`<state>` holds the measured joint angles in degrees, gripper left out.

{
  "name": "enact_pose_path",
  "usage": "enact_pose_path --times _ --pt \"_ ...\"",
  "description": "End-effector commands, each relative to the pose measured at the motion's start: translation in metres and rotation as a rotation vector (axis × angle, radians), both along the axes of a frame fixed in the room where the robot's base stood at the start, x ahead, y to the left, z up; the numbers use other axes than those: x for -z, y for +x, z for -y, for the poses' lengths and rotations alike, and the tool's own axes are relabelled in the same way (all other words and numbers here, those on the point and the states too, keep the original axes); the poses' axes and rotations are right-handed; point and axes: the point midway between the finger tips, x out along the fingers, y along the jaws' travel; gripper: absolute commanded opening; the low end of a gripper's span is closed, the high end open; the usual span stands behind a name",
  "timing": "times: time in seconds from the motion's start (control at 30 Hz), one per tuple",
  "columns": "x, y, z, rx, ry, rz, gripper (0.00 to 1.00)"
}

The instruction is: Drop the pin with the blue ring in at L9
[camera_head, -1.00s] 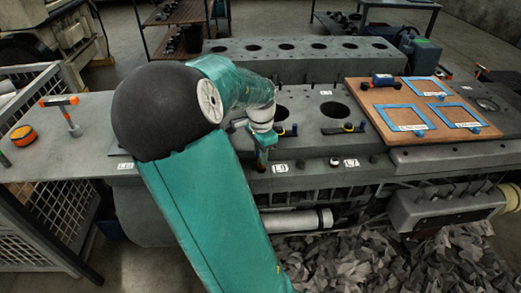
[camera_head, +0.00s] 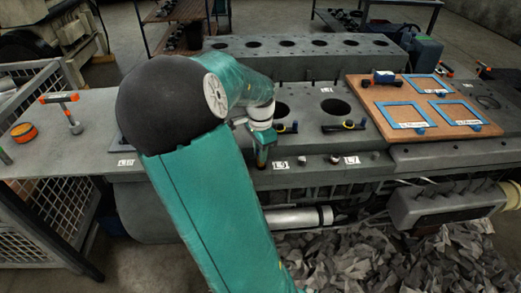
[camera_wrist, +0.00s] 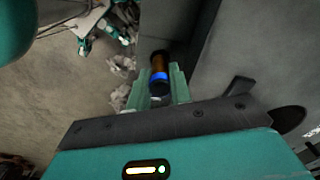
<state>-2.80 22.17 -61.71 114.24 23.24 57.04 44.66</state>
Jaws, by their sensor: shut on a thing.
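The pin with the blue ring (camera_wrist: 158,66) shows in the wrist view as a dark and orange-brown cylinder with a bright blue band near my fingers. My gripper (camera_wrist: 160,88) is shut on it, with a green finger on either side. In the head view my gripper (camera_head: 262,163) is over the front ledge of the engine block (camera_head: 318,176), just left of a white label (camera_head: 280,166) that may read L9. The pin cannot be made out there. No hole under it can be seen.
A label reading L7 (camera_head: 351,160) is farther right on the ledge, beside small round fittings. A wooden board (camera_head: 390,112) with blue frames lies on the block at right. An orange-handled tool (camera_head: 72,112) and an orange round item (camera_head: 24,133) are on the left surface.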

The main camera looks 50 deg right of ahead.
Motion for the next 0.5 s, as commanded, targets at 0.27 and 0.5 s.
enact_pose_path --times 0.27,0.5 --pt "0.009 -0.001 0.000 0.002 0.000 0.000 0.00" --pt "0.017 0.000 0.000 0.002 0.000 0.000 0.00"
